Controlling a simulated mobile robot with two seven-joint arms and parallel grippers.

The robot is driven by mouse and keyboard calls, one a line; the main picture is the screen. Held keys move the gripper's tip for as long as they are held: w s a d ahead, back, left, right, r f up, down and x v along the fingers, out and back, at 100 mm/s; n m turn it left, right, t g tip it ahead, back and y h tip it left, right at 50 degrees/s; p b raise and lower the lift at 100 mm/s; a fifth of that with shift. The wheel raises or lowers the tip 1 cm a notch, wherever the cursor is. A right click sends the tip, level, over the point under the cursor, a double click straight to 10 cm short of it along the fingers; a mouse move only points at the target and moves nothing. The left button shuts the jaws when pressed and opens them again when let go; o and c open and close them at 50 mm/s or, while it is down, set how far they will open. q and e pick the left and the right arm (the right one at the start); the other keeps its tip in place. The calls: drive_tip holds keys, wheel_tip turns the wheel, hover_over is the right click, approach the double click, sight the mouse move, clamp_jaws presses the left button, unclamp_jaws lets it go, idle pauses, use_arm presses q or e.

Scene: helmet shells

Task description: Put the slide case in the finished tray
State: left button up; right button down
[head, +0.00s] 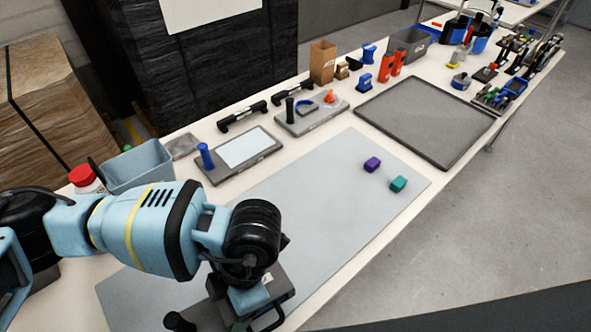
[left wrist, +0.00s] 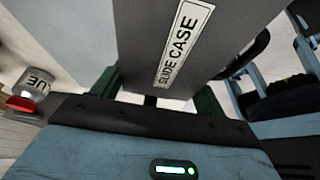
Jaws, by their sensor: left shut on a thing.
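The slide case (left wrist: 235,40) is a grey box with a white "SLIDE CASE" label, filling the upper middle of the left wrist view. My left gripper (left wrist: 158,98) is shut on it, with a dark green finger on either side. In the head view my left gripper (head: 252,298) is low at the bottom, over the near end of the grey mat, and my arm partly hides the case there. A large, empty dark grey tray (head: 425,115) with a raised rim lies at the far right of the mat. No label on it is readable. My right gripper is not in view.
The grey mat (head: 310,215) is mostly clear. A purple block (head: 372,164) and a teal block (head: 398,184) sit on it, before the tray. A board with a blue handle (head: 206,157) and a tool tray (head: 312,120) line the back. A blue bin (head: 140,166) stands left.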

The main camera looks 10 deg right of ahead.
use_arm(q)
drive_tip(key=w+m+t, duration=0.1)
drive_tip(key=m, duration=0.2)
drive_tip(key=w+r+m+t, duration=0.1)
drive_tip(key=m, duration=0.1)
drive_tip(key=w+r+m+t, duration=0.1)
drive_tip(key=w+m, duration=0.1)
drive_tip(key=m, duration=0.1)
drive_tip(key=shift+d+r+m, duration=0.15)
drive_tip(key=shift+d+m, duration=0.15)
drive_tip(key=w+d+r+m+t+h, duration=0.1)
drive_tip(key=w+r+m+t+h, duration=0.2)
drive_tip(key=m, duration=1.1)
drive_tip(key=shift+w+d+r+t+h, duration=0.3)
drive_tip(key=shift+w+r+h, duration=0.3)
drive_tip(key=shift+w+r, duration=0.7)
